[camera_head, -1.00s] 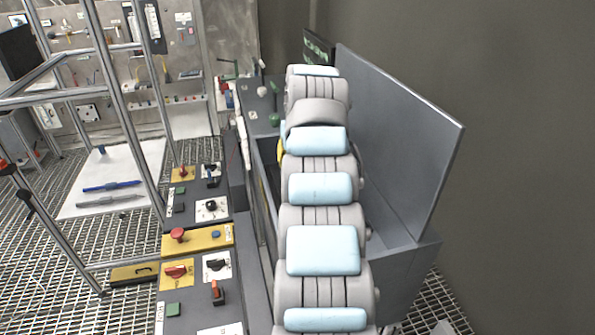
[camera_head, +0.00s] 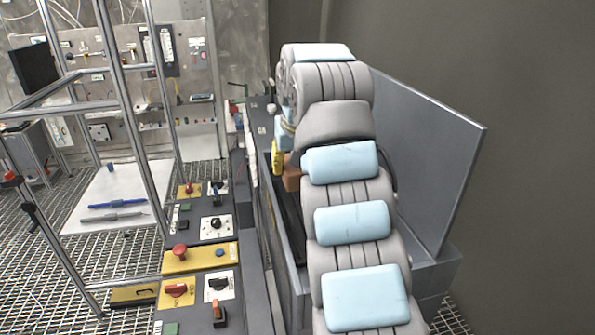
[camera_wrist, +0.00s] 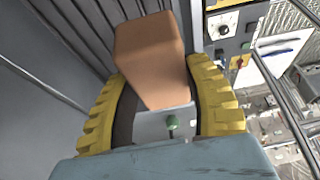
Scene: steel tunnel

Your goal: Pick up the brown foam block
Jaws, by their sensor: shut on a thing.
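The brown foam block (camera_wrist: 150,58) sits between the two yellow ridged fingers of my gripper (camera_wrist: 160,98) in the wrist view. The gripper is shut on it. In the head view, a small part of the brown block (camera_head: 292,178) shows beside a yellow finger (camera_head: 277,158), left of my arm and above the dark bin (camera_head: 290,222). My arm hides the rest of the block and the other finger there.
The bin's tall grey panel (camera_head: 425,160) stands right of my arm. A control console (camera_head: 215,255) with knobs and buttons runs along the left. A metal frame (camera_head: 122,110) and a white board (camera_head: 118,200) with tools lie farther left.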

